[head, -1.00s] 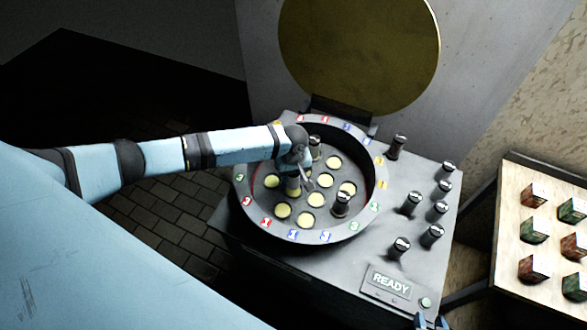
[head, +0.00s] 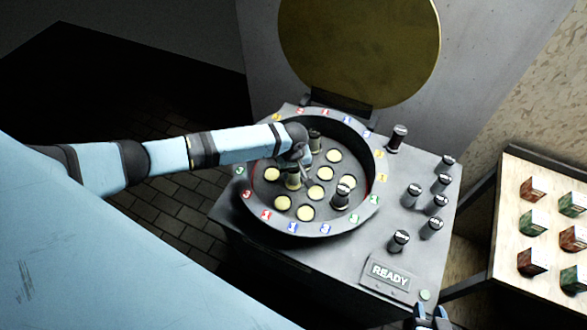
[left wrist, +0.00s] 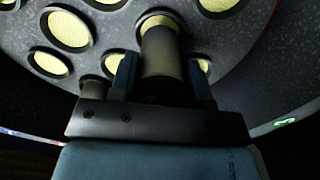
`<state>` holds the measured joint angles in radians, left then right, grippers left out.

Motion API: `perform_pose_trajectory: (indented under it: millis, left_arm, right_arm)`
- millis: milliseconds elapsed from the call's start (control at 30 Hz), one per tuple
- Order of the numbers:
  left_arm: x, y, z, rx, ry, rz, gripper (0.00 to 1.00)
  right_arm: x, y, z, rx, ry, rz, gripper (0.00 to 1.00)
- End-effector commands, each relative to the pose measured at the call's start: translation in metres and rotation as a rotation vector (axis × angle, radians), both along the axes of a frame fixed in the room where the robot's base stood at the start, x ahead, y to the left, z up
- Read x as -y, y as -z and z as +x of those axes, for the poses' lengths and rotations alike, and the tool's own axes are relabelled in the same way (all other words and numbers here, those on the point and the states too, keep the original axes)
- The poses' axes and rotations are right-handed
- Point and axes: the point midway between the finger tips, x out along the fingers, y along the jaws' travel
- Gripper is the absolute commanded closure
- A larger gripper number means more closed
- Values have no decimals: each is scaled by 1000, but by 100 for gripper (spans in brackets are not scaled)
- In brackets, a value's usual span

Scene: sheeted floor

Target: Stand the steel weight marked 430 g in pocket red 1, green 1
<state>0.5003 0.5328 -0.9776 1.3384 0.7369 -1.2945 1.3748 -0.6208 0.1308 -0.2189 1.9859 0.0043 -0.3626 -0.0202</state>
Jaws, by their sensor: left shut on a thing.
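My left gripper (head: 299,170) is shut on a dark steel weight (head: 292,181) over the left part of the round pocket plate (head: 314,205). In the left wrist view the weight (left wrist: 162,55) is upright between the blue fingers (left wrist: 162,82), with its far end at a yellow-floored pocket. I cannot tell whether it is seated there. Its mark is not readable. Coloured number tags sit on the ring (head: 308,232); most digits are too small to read. My right gripper (head: 430,318) shows only its fingertips at the bottom edge, apart and empty.
One weight (head: 341,196) stands in the plate at lower right, another (head: 314,141) behind my gripper. Several weights, one of them a near one (head: 398,241), stand on the deck to the right. A READY panel (head: 390,275) is in front. A table with cubes (head: 510,235) is at right.

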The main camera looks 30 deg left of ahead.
Motion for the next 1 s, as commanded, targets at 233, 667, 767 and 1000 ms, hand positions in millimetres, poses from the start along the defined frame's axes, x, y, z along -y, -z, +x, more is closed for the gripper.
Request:
perform_pose_trajectory:
  millis: [233,667,767,1000]
  left_arm:
    - [0,-1,0,1,0,-1,95]
    - [0,1,0,1,0,0,95]
    - [0,3,0,1,0,-1,95]
    - [1,6,0,1,0,-1,95]
  right_arm:
    - [0,-4,-1,-1,0,0,61]
    - [0,-3,-1,-2,0,-1,61]
    - [0,-2,-1,-2,0,-1,61]
    - [0,-1,-1,-2,0,-1,61]
